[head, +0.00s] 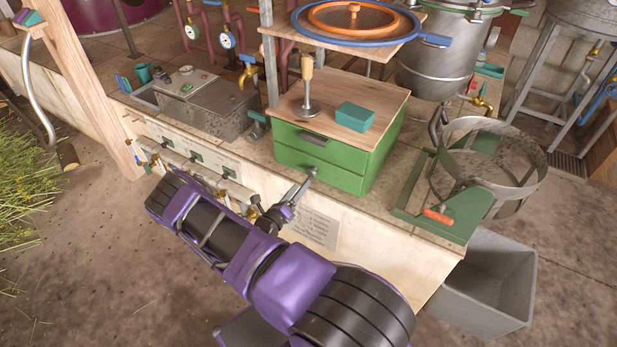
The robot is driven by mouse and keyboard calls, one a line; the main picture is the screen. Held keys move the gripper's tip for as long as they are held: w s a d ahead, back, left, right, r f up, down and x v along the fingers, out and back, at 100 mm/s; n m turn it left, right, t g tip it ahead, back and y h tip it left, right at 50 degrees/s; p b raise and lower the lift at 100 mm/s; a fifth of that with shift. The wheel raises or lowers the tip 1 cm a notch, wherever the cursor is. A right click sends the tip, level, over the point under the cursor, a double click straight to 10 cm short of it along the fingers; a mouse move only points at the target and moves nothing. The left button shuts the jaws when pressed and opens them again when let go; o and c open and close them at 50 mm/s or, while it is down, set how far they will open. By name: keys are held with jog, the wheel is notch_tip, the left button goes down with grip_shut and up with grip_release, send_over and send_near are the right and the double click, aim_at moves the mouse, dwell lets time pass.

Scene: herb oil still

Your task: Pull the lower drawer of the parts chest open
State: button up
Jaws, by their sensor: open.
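The parts chest (360,158) is a green box with a wooden top, standing on the bench. Its upper drawer (290,145) has a dark handle (313,139) and looks shut. The lower drawer (338,180) is below it and also looks shut. My purple arm reaches in from the lower right, and my gripper (303,184) is just in front of the lower drawer's face. The gripper is open, with its fingertips close to the lower handle (310,171). I cannot tell whether they touch the handle or straddle it.
A metal stamper (307,100) and a teal box (355,116) stand on the chest top, under a shelf with a blue-rimmed sieve (357,36). Left is a grey metal box (200,100); right is a green stand with a metal hoop (440,195). A grey bin (490,290) stands on the floor.

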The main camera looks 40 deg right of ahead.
aim_at(310, 174)
jog(key=x, duration=0.6)
jog(key=shift+d, duration=0.1)
jog(key=shift+c, duration=0.3)
grip_shut()
dwell(1.0)
